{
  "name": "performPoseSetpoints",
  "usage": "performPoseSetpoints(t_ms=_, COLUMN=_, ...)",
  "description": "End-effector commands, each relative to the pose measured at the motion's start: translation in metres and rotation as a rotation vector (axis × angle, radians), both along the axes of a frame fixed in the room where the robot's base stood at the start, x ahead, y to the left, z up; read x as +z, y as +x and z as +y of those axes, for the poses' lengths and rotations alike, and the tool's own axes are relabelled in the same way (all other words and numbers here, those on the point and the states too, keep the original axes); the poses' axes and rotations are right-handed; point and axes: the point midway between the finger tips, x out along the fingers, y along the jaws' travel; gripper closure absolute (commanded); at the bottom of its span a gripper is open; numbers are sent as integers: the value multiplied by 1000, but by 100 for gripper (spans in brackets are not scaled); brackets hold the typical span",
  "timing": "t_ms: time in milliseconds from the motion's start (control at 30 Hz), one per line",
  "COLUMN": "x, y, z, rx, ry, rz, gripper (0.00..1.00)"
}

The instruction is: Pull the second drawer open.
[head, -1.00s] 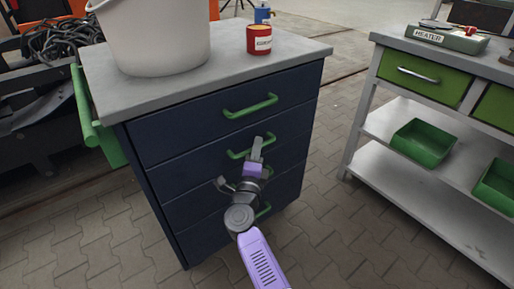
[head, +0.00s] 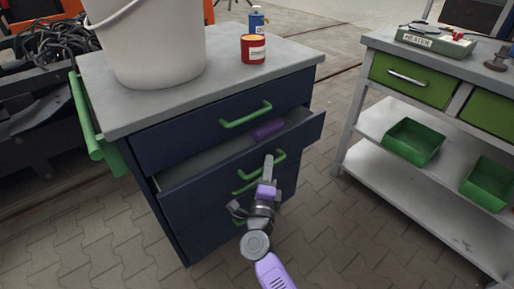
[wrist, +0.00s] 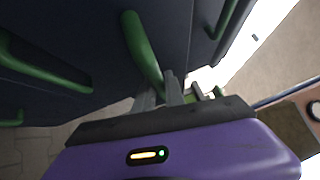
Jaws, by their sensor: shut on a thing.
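The second drawer (head: 195,208) of the dark blue cabinet stands partly open, its front pulled out past the drawer above. Its green bar handle (head: 247,175) is held by my gripper (head: 268,162). In the wrist view the fingers of my gripper (wrist: 160,92) are closed around the end of the green handle (wrist: 143,45). Part of the handle is hidden behind the fingers. A purple object (head: 268,130) shows inside the drawer, near its right end.
The top drawer (head: 190,135) is shut. A white bucket (head: 150,45), a red tin (head: 253,49) and a blue can (head: 256,20) stand on the cabinet top (head: 225,70). A grey workbench (head: 352,130) stands to the right, with paved floor between.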

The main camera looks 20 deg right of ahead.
Motion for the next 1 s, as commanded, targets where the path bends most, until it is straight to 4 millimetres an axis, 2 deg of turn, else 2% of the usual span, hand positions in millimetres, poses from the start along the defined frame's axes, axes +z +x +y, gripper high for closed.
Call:
performPoseSetpoints(t_ms=33, x=5, y=-16, z=-4, rx=5, ry=-5, rz=9, gripper=100)
performPoseSetpoints(t_ms=200, x=4, y=-60, z=-18, rx=5, ry=-5, rz=9, gripper=100)
performPoseSetpoints(t_ms=500, x=1, y=-123, z=-38, rx=4, ry=-2, rz=6, gripper=100)
performPoseSetpoints(t_ms=700, x=0, y=-147, z=-46, rx=4, ry=-1, rz=4, gripper=100)
performPoseSetpoints(t_ms=1000, x=-2, y=-159, z=-50, rx=5, ry=0, rz=2, gripper=100)
